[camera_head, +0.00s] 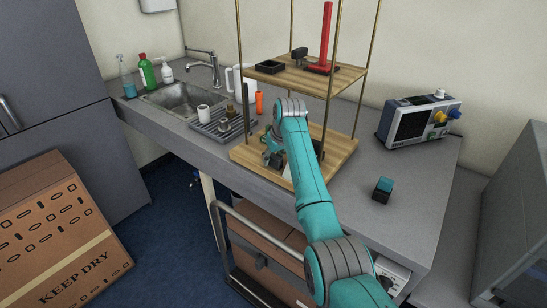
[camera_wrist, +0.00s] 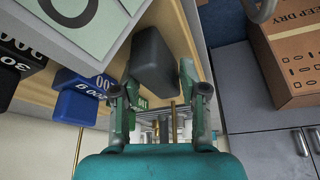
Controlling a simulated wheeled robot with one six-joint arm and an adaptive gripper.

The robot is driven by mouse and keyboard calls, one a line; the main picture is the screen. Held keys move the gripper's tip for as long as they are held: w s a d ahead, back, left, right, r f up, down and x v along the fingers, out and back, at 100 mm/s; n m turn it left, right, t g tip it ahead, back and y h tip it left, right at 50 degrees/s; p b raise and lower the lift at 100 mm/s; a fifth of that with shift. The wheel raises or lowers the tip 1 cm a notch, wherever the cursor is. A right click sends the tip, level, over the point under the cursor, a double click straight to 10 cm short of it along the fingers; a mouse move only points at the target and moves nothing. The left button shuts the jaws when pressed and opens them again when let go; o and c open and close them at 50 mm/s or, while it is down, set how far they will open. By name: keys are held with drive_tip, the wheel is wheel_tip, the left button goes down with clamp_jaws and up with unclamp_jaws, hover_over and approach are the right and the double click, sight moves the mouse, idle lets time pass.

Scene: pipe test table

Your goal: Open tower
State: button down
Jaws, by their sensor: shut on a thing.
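The tower is a wooden two-shelf stand with thin brass rods; its upper shelf (camera_head: 335,82) and lower shelf (camera_head: 340,153) show in the head view. My gripper (camera_head: 272,150) is at the lower shelf, partly hidden by my arm. In the wrist view my gripper (camera_wrist: 160,95) is shut on a dark rounded block (camera_wrist: 160,58) between its fingers. Blue blocks (camera_wrist: 75,105) and a black block (camera_wrist: 15,70) with white numbers lie beside it on the left.
The upper shelf holds a red stand (camera_head: 326,40) and a black tray (camera_head: 269,66). A drying rack (camera_head: 222,126) with a cup and a sink (camera_head: 180,97) are to the left. An instrument (camera_head: 418,122) and a teal-black block (camera_head: 382,188) are to the right. The counter's right part is mostly clear.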

drive_tip(key=shift+s, duration=0.15)
drive_tip(key=c, duration=0.6)
unclamp_jaws()
drive_tip(key=shift+r, duration=0.1)
drive_tip(key=v, duration=1.1)
drive_tip(key=shift+s+r, duration=0.1)
drive_tip(key=shift+r, duration=0.25)
